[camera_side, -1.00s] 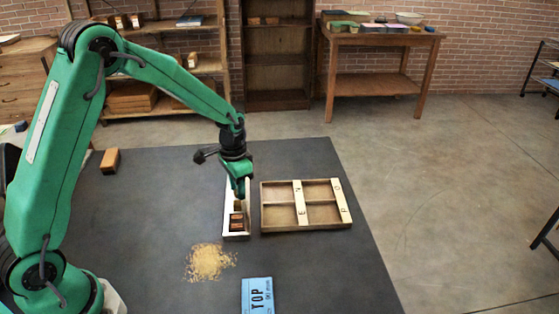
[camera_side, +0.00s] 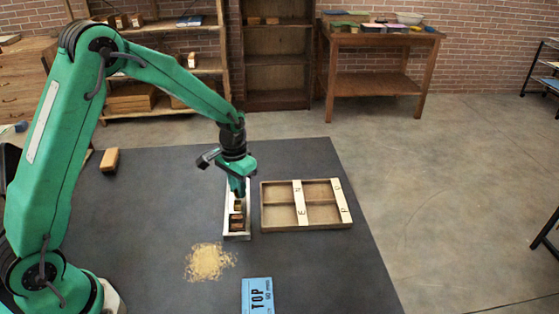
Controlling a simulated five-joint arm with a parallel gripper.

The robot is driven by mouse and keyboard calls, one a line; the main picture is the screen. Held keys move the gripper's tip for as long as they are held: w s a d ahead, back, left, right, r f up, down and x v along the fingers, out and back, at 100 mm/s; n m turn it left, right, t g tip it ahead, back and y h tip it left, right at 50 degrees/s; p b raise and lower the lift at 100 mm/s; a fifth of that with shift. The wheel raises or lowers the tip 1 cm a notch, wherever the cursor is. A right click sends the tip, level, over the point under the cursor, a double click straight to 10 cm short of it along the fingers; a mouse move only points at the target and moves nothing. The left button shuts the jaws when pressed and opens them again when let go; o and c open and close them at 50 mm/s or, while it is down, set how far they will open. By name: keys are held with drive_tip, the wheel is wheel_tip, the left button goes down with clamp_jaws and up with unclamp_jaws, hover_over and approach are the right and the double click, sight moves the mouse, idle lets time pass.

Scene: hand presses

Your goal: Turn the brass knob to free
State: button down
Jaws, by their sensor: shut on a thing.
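My gripper (camera_side: 238,192) points down over the far end of a narrow pale tray-like frame (camera_side: 238,236). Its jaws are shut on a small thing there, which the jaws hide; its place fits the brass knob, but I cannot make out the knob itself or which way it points. Several dark brown blocks (camera_side: 237,218) sit in a row in the frame, just nearer than my gripper.
A wooden divided tray (camera_side: 265,226) with lettered pale strips stands close on the right. A blue card marked TOP (camera_side: 257,295), a pile of tan crumbs (camera_side: 208,262) and a brown block (camera_side: 109,160) lie on the dark mat (camera_side: 320,270). The front right of the mat is clear.

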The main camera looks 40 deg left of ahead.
drive_tip(key=n, duration=1.1)
drive_tip(key=shift+n, duration=1.8)
drive_tip(key=c, duration=1.5)
unclamp_jaws()
drive_tip(key=shift+c, duration=0.2)
drive_tip(key=shift+r, duration=3.95)
